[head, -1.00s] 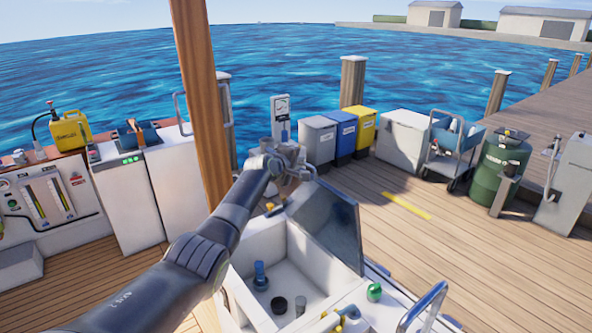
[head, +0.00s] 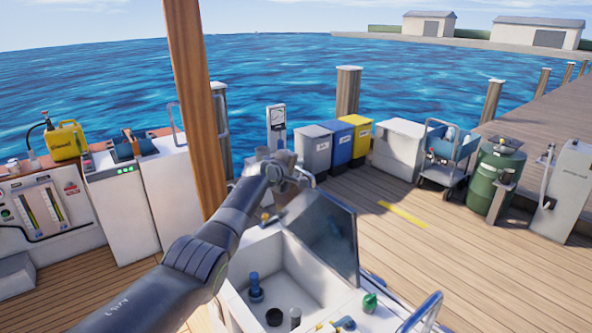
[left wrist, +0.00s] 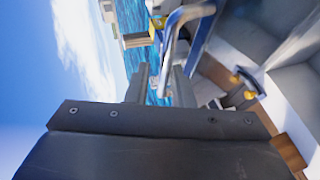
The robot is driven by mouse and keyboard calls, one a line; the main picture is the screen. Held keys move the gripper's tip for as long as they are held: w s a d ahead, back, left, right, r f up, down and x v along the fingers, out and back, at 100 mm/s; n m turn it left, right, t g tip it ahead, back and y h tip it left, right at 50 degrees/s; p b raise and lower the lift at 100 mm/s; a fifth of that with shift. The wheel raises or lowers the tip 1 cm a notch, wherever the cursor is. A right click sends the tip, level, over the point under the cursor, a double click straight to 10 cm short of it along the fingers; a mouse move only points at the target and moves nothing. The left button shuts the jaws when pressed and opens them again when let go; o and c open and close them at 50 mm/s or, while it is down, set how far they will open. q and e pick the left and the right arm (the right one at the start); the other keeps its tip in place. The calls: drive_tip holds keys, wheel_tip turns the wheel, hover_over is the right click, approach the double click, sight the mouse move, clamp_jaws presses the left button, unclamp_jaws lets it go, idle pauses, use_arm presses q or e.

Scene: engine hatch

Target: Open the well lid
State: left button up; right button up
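The well lid (head: 335,240) is a dark, glossy panel in the head view. It stands raised and tilted at the far right side of a white well (head: 240,275), whose inside is uncovered. My left gripper (head: 303,178) is just above and behind the lid's upper left edge. Its fingers are small and partly hidden by the wrist there; I cannot tell whether they touch the lid. In the left wrist view the fingers (left wrist: 160,88) stand apart, with water showing between them and nothing held. My right gripper is not in view.
A blue fitting (head: 256,286), a black cap (head: 274,317) and a grey cylinder are in the well. A wooden post (head: 197,110) rises left of my arm. Bins (head: 337,145) stand behind the lid.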

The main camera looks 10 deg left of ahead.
use_arm(q)
drive_tip(key=shift+p+v, duration=0.8)
drive_tip(key=shift+v, duration=0.6)
drive_tip(key=b+v, duration=0.2)
drive_tip(key=v, duration=1.2)
drive_tip(key=shift+s+a+b, duration=0.15)
drive_tip(key=shift+s+b, duration=0.15)
drive_tip(key=shift+b, duration=0.05)
drive_tip(key=shift+r, duration=0.1)
